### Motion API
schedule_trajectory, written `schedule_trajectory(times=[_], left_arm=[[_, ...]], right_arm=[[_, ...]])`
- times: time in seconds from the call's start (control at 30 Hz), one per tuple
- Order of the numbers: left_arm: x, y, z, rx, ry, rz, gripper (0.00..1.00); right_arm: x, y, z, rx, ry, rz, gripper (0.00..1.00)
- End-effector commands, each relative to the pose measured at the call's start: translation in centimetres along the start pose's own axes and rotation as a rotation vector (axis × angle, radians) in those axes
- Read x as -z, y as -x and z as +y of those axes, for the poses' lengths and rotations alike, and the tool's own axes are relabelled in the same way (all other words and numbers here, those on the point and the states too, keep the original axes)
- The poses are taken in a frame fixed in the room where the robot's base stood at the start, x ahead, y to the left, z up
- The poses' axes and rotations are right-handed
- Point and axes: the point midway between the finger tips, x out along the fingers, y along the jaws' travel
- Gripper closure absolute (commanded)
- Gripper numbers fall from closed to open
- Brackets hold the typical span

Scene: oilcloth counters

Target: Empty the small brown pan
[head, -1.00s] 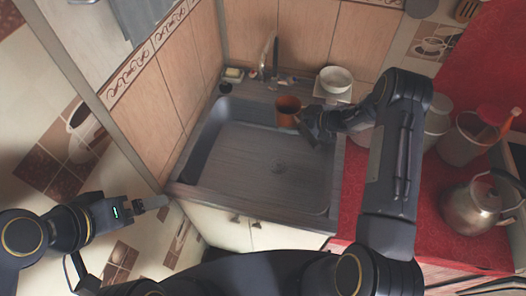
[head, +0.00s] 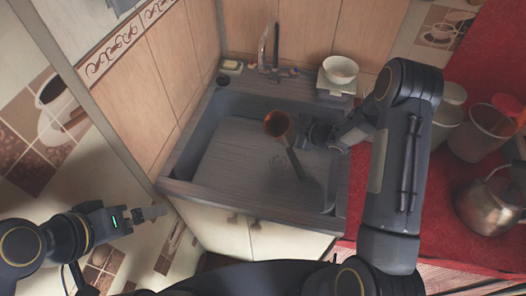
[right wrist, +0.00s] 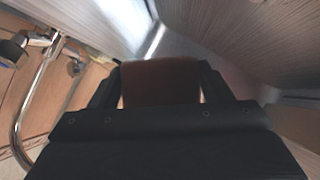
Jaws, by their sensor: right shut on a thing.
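The small brown pan (head: 277,125) is held above the sink basin, in front of the tap. It looks tilted, with its round mouth partly facing the camera and its dark handle (head: 296,166) pointing down toward the basin floor. My right gripper (head: 298,131) is shut on the pan's right side. In the right wrist view the brown pan wall (right wrist: 160,82) fills the gap between the fingers. What is inside the pan cannot be made out. My left gripper (head: 152,212) is left of the sink, away from everything; its opening is too small to judge.
The grey sink (head: 225,150) has a bare basin floor with a drain. A tap (head: 268,52) and a soap dish (head: 231,67) stand at its back. A white bowl (head: 340,70) is at the back right. A kettle (head: 490,203) and containers crowd the red counter (head: 440,215).

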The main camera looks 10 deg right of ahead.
Motion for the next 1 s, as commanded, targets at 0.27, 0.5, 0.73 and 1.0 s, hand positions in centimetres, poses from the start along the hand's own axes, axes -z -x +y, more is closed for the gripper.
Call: schedule_trajectory(times=[0.27, 0.5, 0.73, 1.0], left_arm=[[-0.8, -1.6, -0.7, 0.000, 0.000, -0.002, 0.00], [-1.2, -2.2, -1.0, 0.000, 0.000, -0.002, 0.00], [-1.3, -2.4, -1.1, 0.000, 0.000, -0.002, 0.00], [-1.3, -2.5, -1.1, 0.000, 0.000, -0.002, 0.00]], right_arm=[[1.2, 0.5, 0.3, -0.065, 0.160, -0.050, 0.76], [2.0, 1.1, 1.1, -0.121, 0.298, -0.093, 0.76], [2.8, 1.7, 1.8, -0.165, 0.404, -0.127, 0.76], [3.3, 1.9, 2.0, -0.193, 0.470, -0.148, 0.76]])
